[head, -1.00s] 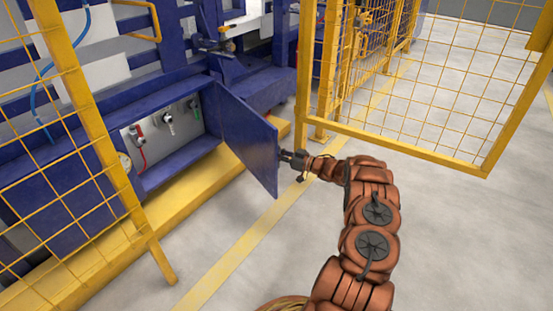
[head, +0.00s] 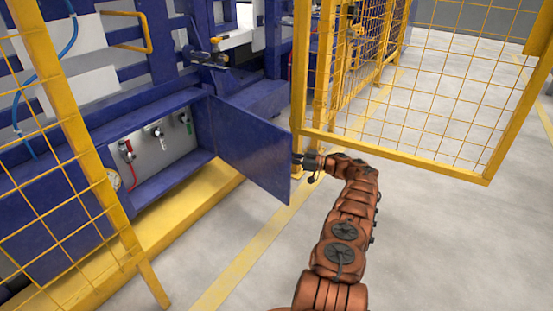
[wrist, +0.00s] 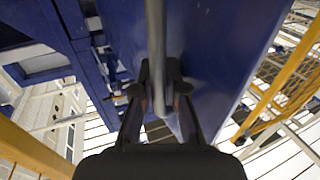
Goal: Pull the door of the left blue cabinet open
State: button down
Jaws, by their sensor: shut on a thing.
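The blue cabinet door (head: 252,150) stands wide open, swung out to the right of the cabinet opening. Inside the blue cabinet (head: 160,150) a grey panel with red, white and green handled valves and a gauge shows. My gripper (head: 304,162) is at the door's free edge, on its outer side. In the wrist view my gripper (wrist: 160,95) is shut on the door handle, a grey vertical bar (wrist: 156,35), with a finger on each side of it. The blue door (wrist: 215,65) fills much of that view. The handle is hidden in the head view.
A yellow mesh gate (head: 400,90) stands behind and right of my arm, close to it. Another yellow mesh fence (head: 85,150) is at the left front. A yellow step (head: 180,205) runs below the cabinet. The grey floor (head: 440,240) at right is clear.

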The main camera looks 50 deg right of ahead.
jog(key=shift+s+d+f, duration=0.25)
jog(key=shift+s+f, duration=0.15)
jog(key=shift+f, duration=0.1)
jog(key=shift+s+d+f, duration=0.25)
jog(key=shift+s+f, duration=0.1)
jog(key=shift+f, duration=0.1)
jog(key=c, duration=1.5)
grip_release()
jog(key=shift+f, duration=0.1)
jog(key=o, duration=0.3)
jog(key=shift+w+a+r, duration=0.15)
jog(key=shift+w+r, duration=0.05)
jog(key=shift+w, duration=0.1)
jog(key=shift+r, duration=0.2)
